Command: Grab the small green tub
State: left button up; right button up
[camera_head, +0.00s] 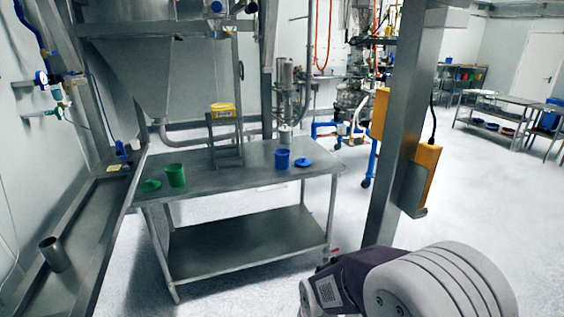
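A small green tub (176,175) stands upright on the left part of the steel table (228,178). A flat round green lid (150,186) lies on the table just left of it, apart from the tub. Part of one of my arms shows at the bottom right, well in front of the table and far from the tub. No gripper fingers show in this view.
A blue tub (282,159) and a blue lid (303,163) are on the table's right part. A metal stand with a yellow top (222,109) is at the back. A steel post (401,130) rises right of the table. A metal cup (54,254) stands at left.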

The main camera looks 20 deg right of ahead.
aim_at(174, 173)
jog(key=i+j+u, duration=0.1)
jog(key=i+u, duration=0.15)
jog(key=i, duration=1)
jog(key=i+l+u, duration=0.1)
jog(key=i+u, duration=0.2)
jog(key=i, duration=0.9)
